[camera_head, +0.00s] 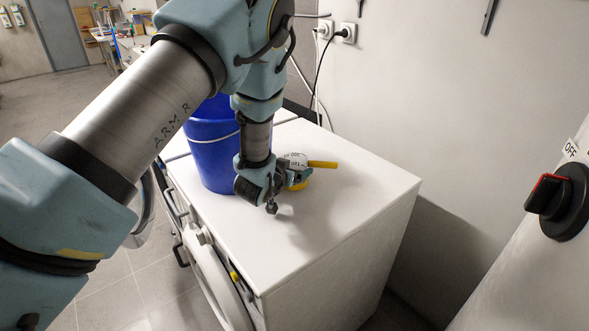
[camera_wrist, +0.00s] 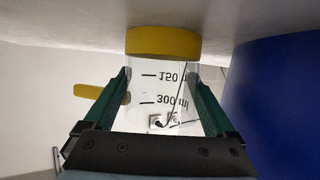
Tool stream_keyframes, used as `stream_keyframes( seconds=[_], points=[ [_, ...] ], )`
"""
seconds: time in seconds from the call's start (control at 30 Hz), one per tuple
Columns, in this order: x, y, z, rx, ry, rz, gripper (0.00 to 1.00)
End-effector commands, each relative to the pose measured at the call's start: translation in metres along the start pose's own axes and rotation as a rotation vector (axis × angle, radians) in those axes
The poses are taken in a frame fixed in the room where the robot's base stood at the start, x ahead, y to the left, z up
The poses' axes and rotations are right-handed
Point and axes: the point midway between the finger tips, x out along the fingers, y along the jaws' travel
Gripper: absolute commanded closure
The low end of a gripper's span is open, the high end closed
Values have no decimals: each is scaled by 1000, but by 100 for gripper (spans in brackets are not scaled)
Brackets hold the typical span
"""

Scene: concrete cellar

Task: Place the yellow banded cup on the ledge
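The yellow banded cup (camera_wrist: 160,85) is clear, with dark volume marks, a yellow band at its base and a yellow handle (camera_wrist: 100,92). The wrist view shows it upside down. In the head view the cup (camera_head: 297,161) is at the white machine's top, partly hidden by my gripper (camera_head: 285,178). In the wrist view my gripper (camera_wrist: 161,75) has one green finger against each side of the clear wall, shut on the cup. Whether its base touches the white top is hard to tell. I cannot pick out a separate ledge.
A blue bucket (camera_head: 212,150) stands left of the cup, close to my arm. The white machine top (camera_head: 350,195) is bare to the right and front. Wall sockets (camera_head: 345,33) with cables are behind. A panel with a black and red switch (camera_head: 560,200) stands at the right.

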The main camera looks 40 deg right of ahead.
Motion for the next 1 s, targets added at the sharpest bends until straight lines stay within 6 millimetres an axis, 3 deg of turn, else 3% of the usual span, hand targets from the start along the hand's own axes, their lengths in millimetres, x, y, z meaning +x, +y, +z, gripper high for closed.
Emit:
stream_keyframes(
  seconds=[0.1,0.47,1.0],
  points=[
    [0,0,0,0,-2,0,0],
    [-7,0,-1,-1,-2,-1,0],
    [-107,0,-1,-1,-1,-1,0]
  ],
)
